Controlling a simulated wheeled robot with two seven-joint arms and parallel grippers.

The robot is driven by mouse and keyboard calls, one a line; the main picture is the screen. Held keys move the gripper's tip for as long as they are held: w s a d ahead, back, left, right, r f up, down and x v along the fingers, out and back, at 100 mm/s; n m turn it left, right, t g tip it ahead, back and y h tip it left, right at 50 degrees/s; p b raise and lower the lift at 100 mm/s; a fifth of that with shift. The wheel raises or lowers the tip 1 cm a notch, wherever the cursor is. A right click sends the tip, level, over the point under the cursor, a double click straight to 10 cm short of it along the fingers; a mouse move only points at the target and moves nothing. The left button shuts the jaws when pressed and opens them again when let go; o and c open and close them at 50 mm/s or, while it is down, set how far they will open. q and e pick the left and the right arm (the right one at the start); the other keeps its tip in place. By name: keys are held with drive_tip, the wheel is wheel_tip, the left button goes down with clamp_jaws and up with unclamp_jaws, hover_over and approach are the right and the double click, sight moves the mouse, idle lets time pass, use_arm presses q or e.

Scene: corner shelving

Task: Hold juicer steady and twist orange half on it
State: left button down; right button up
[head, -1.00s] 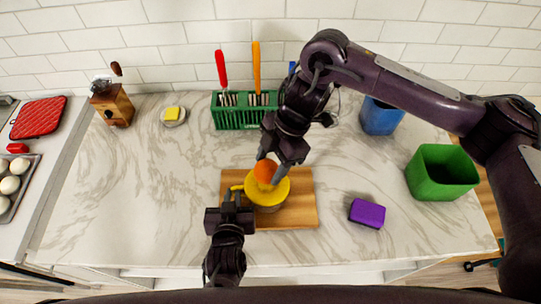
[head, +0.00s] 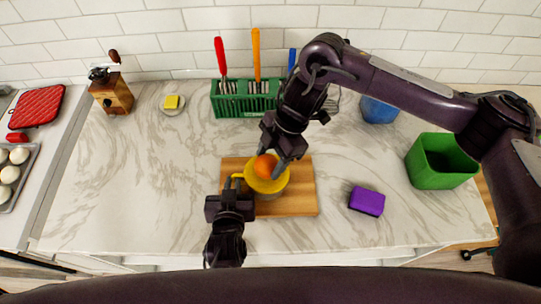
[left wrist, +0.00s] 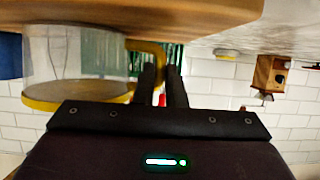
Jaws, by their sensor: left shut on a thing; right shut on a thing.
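The juicer has a yellow top (head: 276,186) and a clear bowl, and stands on a wooden board (head: 300,200). Its yellow handle points left and also shows in the upside-down left wrist view (left wrist: 150,48). My left gripper (head: 235,188) is shut on the handle; its two fingers show in the left wrist view (left wrist: 162,78). The orange half (head: 265,167) sits over the middle of the juicer's top and hides the cone. My right gripper (head: 277,158) is shut on the orange half from above and behind, partly covering it.
A purple sponge-like block (head: 366,201) and a green bin (head: 440,165) stand to the right. The counter left of the board is clear.

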drive_tip(key=shift+f, duration=0.45)
drive_tip(key=shift+c, duration=0.3)
idle(0.4)
drive_tip(key=n, duration=0.2)
drive_tip(key=n+g+h, duration=0.1)
drive_tip(key=shift+w+a+n, duration=0.15)
drive_tip(key=shift+n, duration=0.25)
drive_tip(key=shift+n+h, duration=0.3)
drive_tip(key=shift+n, duration=0.6)
drive_tip(key=shift+g, duration=0.3)
drive_tip(key=m, duration=0.1)
drive_tip(key=m+t+y, duration=0.1)
drive_tip(key=m, duration=0.3)
drive_tip(key=shift+s+d+f+t+y, duration=0.1)
drive_tip(key=shift+s+d+t+y, duration=0.1)
drive_tip(key=shift+s+t+y, duration=0.15)
drive_tip(key=m+t, duration=0.1)
drive_tip(key=m, duration=0.2)
drive_tip(key=m+t, duration=0.1)
drive_tip(key=m, duration=0.2)
drive_tip(key=shift+s+m, duration=0.15)
drive_tip(key=shift+m, duration=0.15)
